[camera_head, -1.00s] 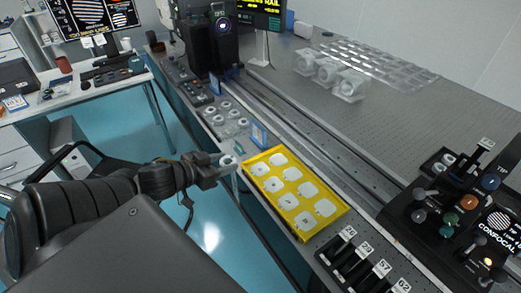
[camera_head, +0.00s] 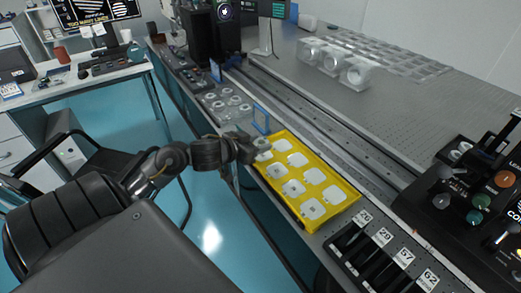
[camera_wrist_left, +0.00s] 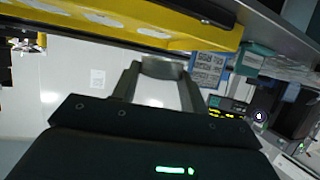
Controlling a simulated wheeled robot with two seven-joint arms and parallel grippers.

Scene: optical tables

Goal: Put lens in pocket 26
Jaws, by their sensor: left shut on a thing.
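My left gripper (camera_head: 254,149) is shut on a small pale lens (camera_head: 263,144), just over the far left corner of the yellow tray. In the left wrist view the lens (camera_wrist_left: 163,68) sits between the fingertips of the left gripper (camera_wrist_left: 160,84). A row of black pockets with white number labels stands at the lower right of the head view. Pocket 26 (camera_head: 345,238) is the farthest of the row, and its label (camera_head: 364,215) is beside the slot. No lens can be made out in it. My right gripper is not in view.
The yellow tray (camera_head: 332,166) with several white pads lies between the gripper and the pockets. A blue-framed card (camera_head: 261,119) stands behind the gripper. Several ring-shaped parts (camera_head: 228,104) stand farther left. A long rail runs behind the tray, and instruments (camera_head: 480,200) stand at right.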

